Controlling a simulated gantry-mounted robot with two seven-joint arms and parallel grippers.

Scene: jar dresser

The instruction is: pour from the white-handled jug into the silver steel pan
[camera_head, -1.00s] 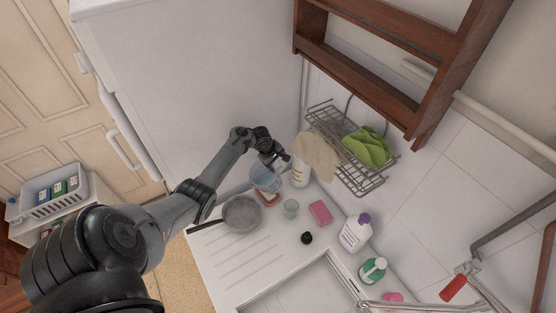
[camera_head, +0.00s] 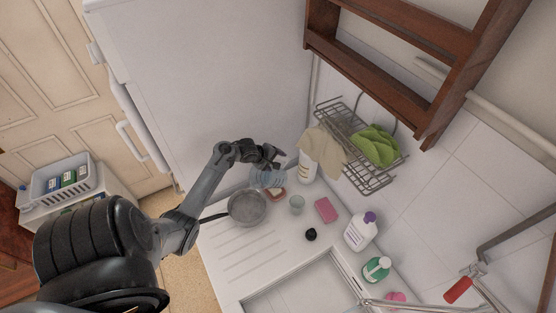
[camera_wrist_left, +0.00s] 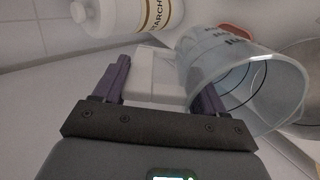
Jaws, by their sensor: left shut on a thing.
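The white-handled jug (camera_head: 266,180) is clear, bluish plastic. My left gripper (camera_head: 275,161) is shut on its white handle (camera_wrist_left: 153,75), which sits between the fingers in the left wrist view. In that view the jug (camera_wrist_left: 235,75) lies to the right of the fingers, with its wide mouth showing. In the head view it is partly hidden by the gripper, beside the far right rim of the pan; its exact tilt and contents are unclear. The silver steel pan (camera_head: 247,208) rests on the drainer, its dark handle pointing left. My right gripper is out of view.
A starch bottle (camera_head: 307,168) stands close behind the gripper. A small glass (camera_head: 297,204), pink sponge (camera_head: 326,210) and black knob-like item (camera_head: 311,234) lie right of the pan. A wire rack (camera_head: 367,176) hangs above. The ribbed drainer in front is clear.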

